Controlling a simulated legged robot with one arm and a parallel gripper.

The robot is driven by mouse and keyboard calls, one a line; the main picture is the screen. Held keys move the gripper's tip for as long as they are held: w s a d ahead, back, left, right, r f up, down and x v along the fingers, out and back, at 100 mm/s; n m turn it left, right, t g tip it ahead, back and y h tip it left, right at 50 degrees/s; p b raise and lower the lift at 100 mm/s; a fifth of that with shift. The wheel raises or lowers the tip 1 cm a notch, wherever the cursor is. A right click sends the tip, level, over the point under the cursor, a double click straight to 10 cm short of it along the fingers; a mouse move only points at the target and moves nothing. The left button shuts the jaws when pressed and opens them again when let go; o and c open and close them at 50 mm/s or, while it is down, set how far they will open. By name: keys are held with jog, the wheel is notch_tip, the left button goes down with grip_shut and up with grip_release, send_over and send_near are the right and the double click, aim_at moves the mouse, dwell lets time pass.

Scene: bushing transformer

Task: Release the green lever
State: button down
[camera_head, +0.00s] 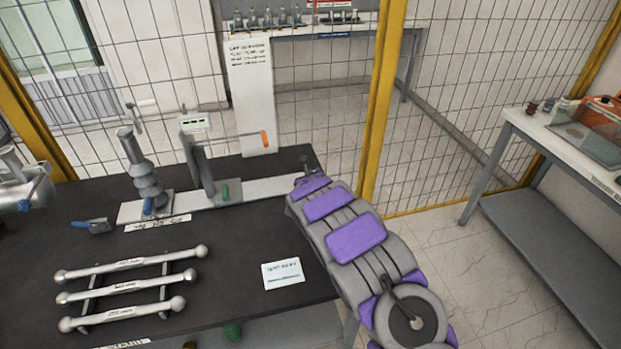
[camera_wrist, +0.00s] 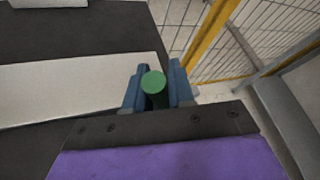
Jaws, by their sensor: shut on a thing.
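A green round-ended lever (camera_wrist: 153,83) stands between the two blue fingers of my gripper (camera_wrist: 156,88) in the wrist view. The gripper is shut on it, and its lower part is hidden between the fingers. In the head view my gripper (camera_head: 307,166) is at the right end of the white rail (camera_head: 268,188) on the black table. The held lever cannot be made out there. Another small green part (camera_head: 225,191) sits on the rail at the foot of the grey upright post (camera_head: 205,168).
A ribbed bushing (camera_head: 145,175) stands at the rail's left. A blue-handled part (camera_head: 93,225), silver bars (camera_head: 130,287) and a white card (camera_head: 283,273) lie on the black table (camera_head: 235,250). A mesh fence with a yellow post (camera_head: 382,100) stands behind. A side table (camera_head: 560,150) is at the right.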

jog(key=shift+s+f, duration=0.1)
jog(key=shift+f, duration=0.25)
jog(key=c, duration=1.4)
grip_release()
jog(key=o, duration=0.3)
jog(key=shift+w, duration=0.2)
jog(key=shift+o, duration=0.2)
jog(key=shift+r, duration=0.2)
jog(key=shift+s, duration=0.1)
jog(key=p+v, duration=0.2)
jog(key=v, duration=1.5)
jog(key=shift+s, duration=0.1)
